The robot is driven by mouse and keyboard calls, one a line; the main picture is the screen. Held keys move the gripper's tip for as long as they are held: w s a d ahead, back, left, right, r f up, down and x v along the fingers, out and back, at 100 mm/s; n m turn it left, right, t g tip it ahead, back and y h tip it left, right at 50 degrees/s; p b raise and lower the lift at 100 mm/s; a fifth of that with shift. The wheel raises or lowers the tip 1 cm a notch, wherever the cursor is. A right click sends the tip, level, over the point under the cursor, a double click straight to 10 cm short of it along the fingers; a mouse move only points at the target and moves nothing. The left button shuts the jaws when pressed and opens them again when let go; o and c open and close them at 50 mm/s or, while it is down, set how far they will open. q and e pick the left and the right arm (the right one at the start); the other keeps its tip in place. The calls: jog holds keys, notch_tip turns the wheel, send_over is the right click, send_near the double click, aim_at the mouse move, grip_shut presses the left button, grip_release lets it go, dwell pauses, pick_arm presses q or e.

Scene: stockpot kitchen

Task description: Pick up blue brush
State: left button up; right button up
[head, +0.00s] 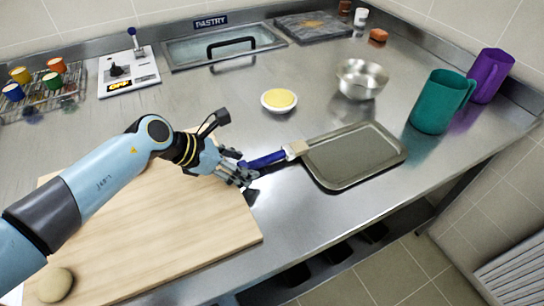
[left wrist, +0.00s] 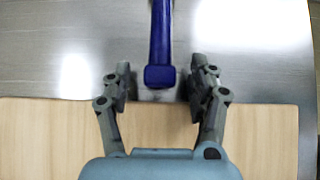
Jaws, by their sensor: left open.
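The blue brush (head: 268,160) lies on the steel counter, with its pale bristle end (head: 297,149) at the left edge of the grey tray. Its blue handle points left toward my left gripper (head: 243,177). In the left wrist view the end of the blue handle (left wrist: 160,72) sits between the two fingers of my left gripper (left wrist: 160,88). The fingers are apart, with a gap on each side of the handle. The bristles are out of the wrist view. My right gripper is not in view.
A wooden board (head: 200,235) lies under my left arm. The grey tray (head: 350,180) is right of the brush. A yellow-filled bowl (head: 279,100), a metal bowl (head: 361,79) and a teal pitcher (head: 433,103) stand farther back. The counter's front edge is near.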

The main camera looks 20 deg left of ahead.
pick_arm(q)
grip_shut()
dwell(0.3)
